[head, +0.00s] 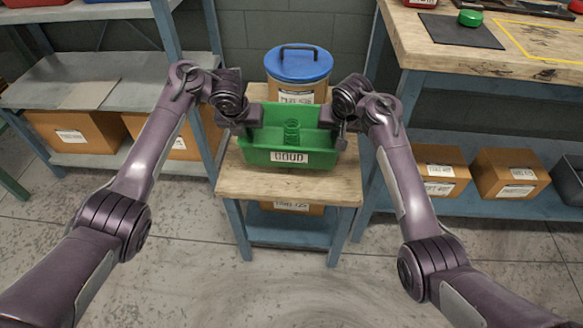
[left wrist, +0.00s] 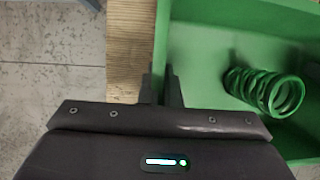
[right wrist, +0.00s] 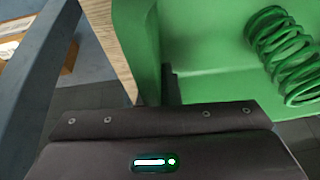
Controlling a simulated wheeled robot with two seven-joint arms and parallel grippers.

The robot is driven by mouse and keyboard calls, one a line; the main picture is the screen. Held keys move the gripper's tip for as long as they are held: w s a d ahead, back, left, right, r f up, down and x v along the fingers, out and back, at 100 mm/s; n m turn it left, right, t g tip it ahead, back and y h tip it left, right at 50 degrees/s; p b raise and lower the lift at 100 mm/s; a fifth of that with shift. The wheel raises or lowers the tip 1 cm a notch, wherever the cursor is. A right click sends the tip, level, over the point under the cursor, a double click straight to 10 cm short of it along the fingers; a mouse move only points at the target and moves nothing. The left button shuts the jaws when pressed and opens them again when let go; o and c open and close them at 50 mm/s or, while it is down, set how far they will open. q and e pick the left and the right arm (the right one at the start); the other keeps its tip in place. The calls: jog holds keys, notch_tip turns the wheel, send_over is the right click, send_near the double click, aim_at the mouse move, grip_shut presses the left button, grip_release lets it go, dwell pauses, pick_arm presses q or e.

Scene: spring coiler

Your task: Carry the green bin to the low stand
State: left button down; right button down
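The green bin (head: 325,161) is upright over the wooden top of a small blue-legged stand (head: 237,183); I cannot tell whether it fully rests there. A green coil spring (head: 292,133) lies inside the bin and also shows in the left wrist view (left wrist: 268,92) and the right wrist view (right wrist: 287,52). My left gripper (head: 247,122) is at the bin's left end, its fingers (left wrist: 161,86) closed on either side of the wall. My right gripper (head: 338,134) is at the right end wall; one finger (right wrist: 170,86) shows inside and the wall hides the other.
A brown drum with a blue lid (head: 298,65) stands right behind the bin. A workbench (head: 440,50) is at the right, with cardboard boxes (head: 440,168) below. A shelf (head: 75,85) with boxes is at the left. The floor (head: 280,295) in front is clear.

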aim_at(249, 142)
pick_arm(q)
jog(key=shift+r, duration=0.2)
pick_arm(e)
jog(key=shift+r, duration=0.1)
pick_arm(q)
jog(key=shift+f, duration=0.15)
